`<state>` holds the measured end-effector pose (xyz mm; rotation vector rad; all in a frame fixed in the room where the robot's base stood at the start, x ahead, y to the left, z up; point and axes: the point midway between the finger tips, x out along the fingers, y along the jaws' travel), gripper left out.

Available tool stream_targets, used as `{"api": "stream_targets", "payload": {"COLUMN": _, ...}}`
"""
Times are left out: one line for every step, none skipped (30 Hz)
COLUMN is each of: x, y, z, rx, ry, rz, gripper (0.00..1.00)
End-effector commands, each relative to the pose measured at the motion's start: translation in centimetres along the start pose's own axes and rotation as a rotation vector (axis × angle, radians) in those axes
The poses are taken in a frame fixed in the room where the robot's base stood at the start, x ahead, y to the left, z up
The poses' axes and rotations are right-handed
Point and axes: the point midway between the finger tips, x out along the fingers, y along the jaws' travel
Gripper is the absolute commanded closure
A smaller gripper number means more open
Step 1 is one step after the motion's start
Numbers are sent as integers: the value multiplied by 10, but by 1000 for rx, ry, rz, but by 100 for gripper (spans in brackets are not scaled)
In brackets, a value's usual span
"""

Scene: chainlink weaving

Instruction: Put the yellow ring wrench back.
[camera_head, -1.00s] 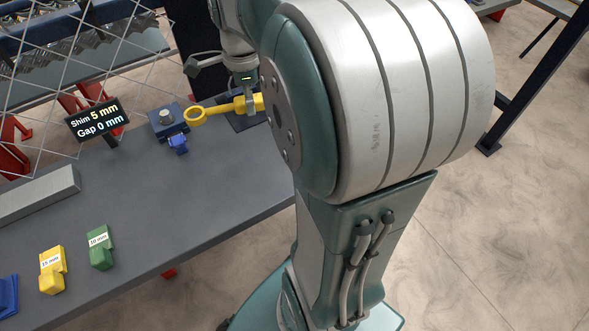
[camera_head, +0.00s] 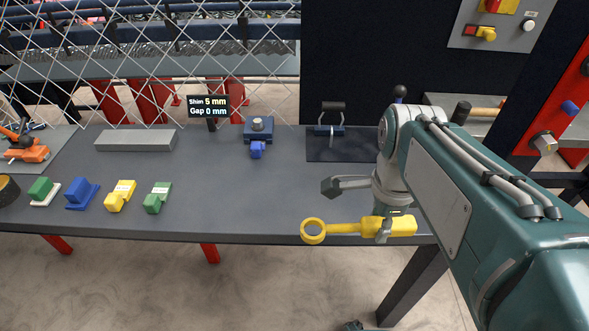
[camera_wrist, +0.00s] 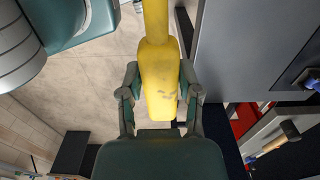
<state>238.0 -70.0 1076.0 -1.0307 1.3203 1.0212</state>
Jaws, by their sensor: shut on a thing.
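My gripper (camera_head: 383,230) is shut on the yellow ring wrench (camera_head: 343,229). The wrench is held roughly level at the front edge of the grey bench, its ring end pointing left and its thick handle to the right. In the wrist view the yellow handle (camera_wrist: 158,80) lies between my two fingers (camera_wrist: 160,95), with the floor below it; the ring end is out of that picture. A dark mat (camera_head: 345,150) with a small dark T-handled tool (camera_head: 328,120) on it lies at the back right of the bench.
The bench (camera_head: 230,195) has a clear middle. Behind it are a blue block with a grey knob (camera_head: 258,128), a sign (camera_head: 208,106) reading "Shim 5 mm, Gap 0 mm" and a grey bar (camera_head: 136,140). Several coloured shim blocks, including a green one (camera_head: 157,198), stand at left. Wire mesh rises behind.

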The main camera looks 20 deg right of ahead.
Motion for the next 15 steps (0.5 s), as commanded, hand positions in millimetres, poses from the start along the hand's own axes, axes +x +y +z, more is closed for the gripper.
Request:
{"api": "stream_targets", "payload": {"x": 0, "y": -2, "z": -2, "rx": 3, "ry": -2, "rz": 1, "gripper": 100}}
{"api": "stream_targets", "payload": {"x": 1, "y": -3, "z": -3, "rx": 4, "ry": -2, "rz": 2, "gripper": 100}}
{"api": "stream_targets", "payload": {"x": 3, "y": -6, "z": -4, "rx": 4, "ry": -3, "rz": 3, "gripper": 100}}
{"api": "stream_targets", "payload": {"x": 4, "y": -10, "z": -4, "rx": 4, "ry": -4, "rz": 5, "gripper": 100}}
{"api": "stream_targets", "payload": {"x": 6, "y": -14, "z": -5, "rx": 4, "ry": -5, "rz": 6, "gripper": 100}}
{"api": "stream_targets", "payload": {"x": 9, "y": -20, "z": -6, "rx": 4, "ry": -6, "rz": 6, "gripper": 100}}
{"api": "stream_targets", "payload": {"x": 12, "y": -25, "z": -6, "rx": 4, "ry": -6, "rz": 7, "gripper": 100}}
{"api": "stream_targets", "payload": {"x": 14, "y": -31, "z": -6, "rx": 4, "ry": -6, "rz": 7, "gripper": 100}}
{"api": "stream_targets", "payload": {"x": 17, "y": -37, "z": -5, "rx": 4, "ry": -6, "rz": 7, "gripper": 100}}
{"api": "stream_targets", "payload": {"x": 19, "y": -42, "z": -4, "rx": 4, "ry": -5, "rz": 7, "gripper": 100}}
{"api": "stream_targets", "payload": {"x": 21, "y": -47, "z": -3, "rx": 3, "ry": -4, "rz": 6, "gripper": 100}}
{"api": "stream_targets", "payload": {"x": 24, "y": -53, "z": -2, "rx": 3, "ry": -3, "rz": 5, "gripper": 100}}
{"api": "stream_targets", "payload": {"x": 26, "y": -58, "z": -2, "rx": 3, "ry": -3, "rz": 6, "gripper": 100}}
{"api": "stream_targets", "payload": {"x": 28, "y": -63, "z": -1, "rx": 3, "ry": -3, "rz": 5, "gripper": 100}}
{"api": "stream_targets", "payload": {"x": 31, "y": -69, "z": -1, "rx": 3, "ry": -2, "rz": 5, "gripper": 100}}
